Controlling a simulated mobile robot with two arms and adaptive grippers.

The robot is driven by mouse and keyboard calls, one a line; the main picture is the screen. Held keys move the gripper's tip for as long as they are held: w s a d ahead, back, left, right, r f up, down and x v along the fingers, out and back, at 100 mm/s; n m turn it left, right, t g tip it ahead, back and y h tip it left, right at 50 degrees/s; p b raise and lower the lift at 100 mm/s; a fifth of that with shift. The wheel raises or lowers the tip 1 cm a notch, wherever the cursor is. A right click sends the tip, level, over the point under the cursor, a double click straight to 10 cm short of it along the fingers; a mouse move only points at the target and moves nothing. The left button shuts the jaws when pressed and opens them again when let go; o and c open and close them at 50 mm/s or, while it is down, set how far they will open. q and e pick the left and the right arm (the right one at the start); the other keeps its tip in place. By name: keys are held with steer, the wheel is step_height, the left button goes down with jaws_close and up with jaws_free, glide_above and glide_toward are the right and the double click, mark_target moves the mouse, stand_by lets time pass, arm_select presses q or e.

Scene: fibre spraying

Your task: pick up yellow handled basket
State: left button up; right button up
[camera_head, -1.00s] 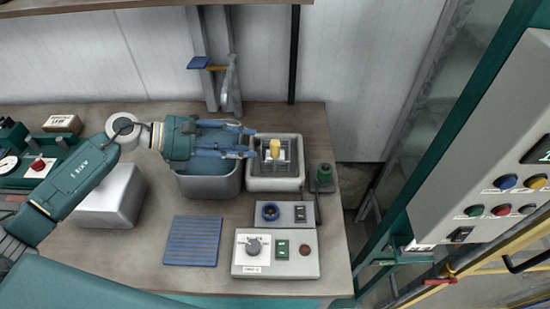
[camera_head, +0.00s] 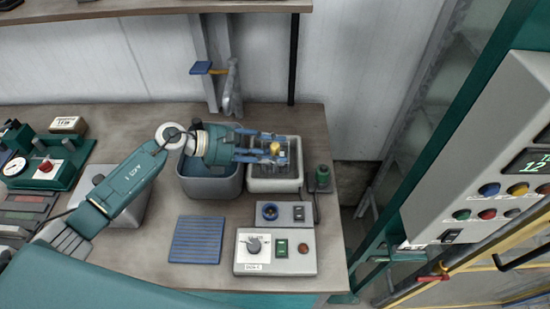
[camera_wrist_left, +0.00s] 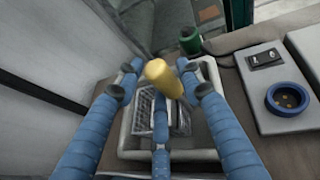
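The yellow handle (camera_head: 275,148) of the basket stands up from a pale square container on the bench. In the left wrist view, the handle (camera_wrist_left: 163,78) rises above the grey mesh basket (camera_wrist_left: 143,112), which sits inside the container. My left gripper (camera_head: 280,150) is over the container, with its blue fingers spread around the handle. In the left wrist view the fingers (camera_wrist_left: 163,82) stand on both sides of the handle and below it, and look apart from it. In the head view the fingers hide much of the basket. My right gripper is not in view.
The pale container (camera_head: 274,186) stands beside a grey tub (camera_head: 210,187) under my left wrist. A green-capped item (camera_head: 322,177) stands close on the right. A control box (camera_head: 275,252) and a blue ribbed mat (camera_head: 196,240) lie in front. A shelf (camera_head: 150,8) overhangs behind.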

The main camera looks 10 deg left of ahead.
arm_select(q)
jaws_close()
steer(key=shift+r, duration=0.1)
